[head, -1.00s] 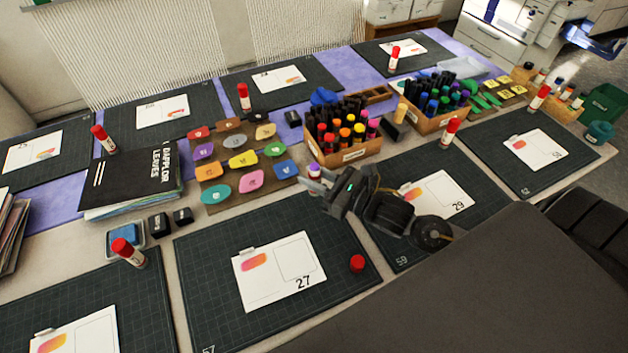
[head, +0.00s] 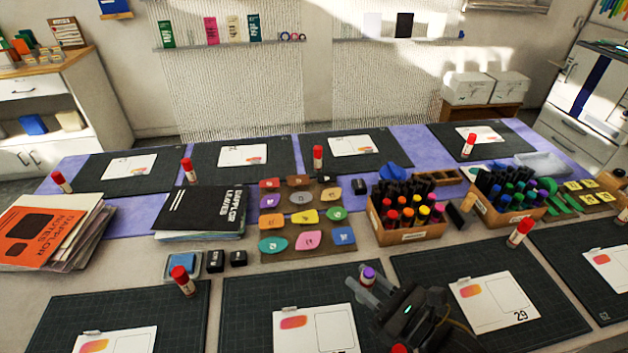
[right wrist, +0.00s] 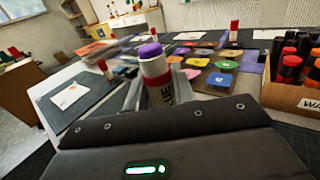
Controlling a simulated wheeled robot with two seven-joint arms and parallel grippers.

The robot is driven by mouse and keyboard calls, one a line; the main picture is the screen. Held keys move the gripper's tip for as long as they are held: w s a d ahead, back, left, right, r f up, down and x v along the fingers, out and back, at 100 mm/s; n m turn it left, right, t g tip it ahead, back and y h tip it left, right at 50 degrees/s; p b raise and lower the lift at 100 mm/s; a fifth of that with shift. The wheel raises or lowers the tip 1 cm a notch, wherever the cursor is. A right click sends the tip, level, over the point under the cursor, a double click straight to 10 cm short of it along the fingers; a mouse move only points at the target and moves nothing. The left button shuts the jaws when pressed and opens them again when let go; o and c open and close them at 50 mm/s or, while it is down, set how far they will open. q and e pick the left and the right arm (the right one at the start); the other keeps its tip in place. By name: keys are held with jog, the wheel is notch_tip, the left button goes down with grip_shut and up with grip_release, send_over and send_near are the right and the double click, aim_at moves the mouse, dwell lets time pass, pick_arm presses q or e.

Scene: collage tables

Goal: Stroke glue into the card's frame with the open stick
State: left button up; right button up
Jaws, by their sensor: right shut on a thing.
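My right gripper (head: 368,288) is shut on the open glue stick (head: 368,273), held upright with its purple tip up. In the right wrist view the stick (right wrist: 154,75) stands between the fingers, its purple end bare and its white and red body partly hidden by the gripper. The card marked 27 (head: 290,340) lies on a dark mat left of the gripper, with an orange-pink patch and an empty outlined frame (head: 337,328); its lower part is cut off by the picture edge. A red cap (head: 398,348) shows at the bottom edge. My left gripper is not in view.
The card marked 29 (head: 495,300) lies on the mat to the right. Behind are a board of coloured shapes (head: 292,254), a marker crate (head: 413,235), a black booklet (head: 200,208) and small black blocks (head: 238,258). Another capped glue stick (head: 183,282) stands left.

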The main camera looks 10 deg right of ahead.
jog(key=w+d+r, duration=0.3)
jog(key=w+d, duration=0.2)
jog(key=w, duration=0.3)
jog(key=shift+w+d+r, duration=0.2)
jog(key=shift+w+r, duration=0.05)
jog(key=shift+w, duration=0.1)
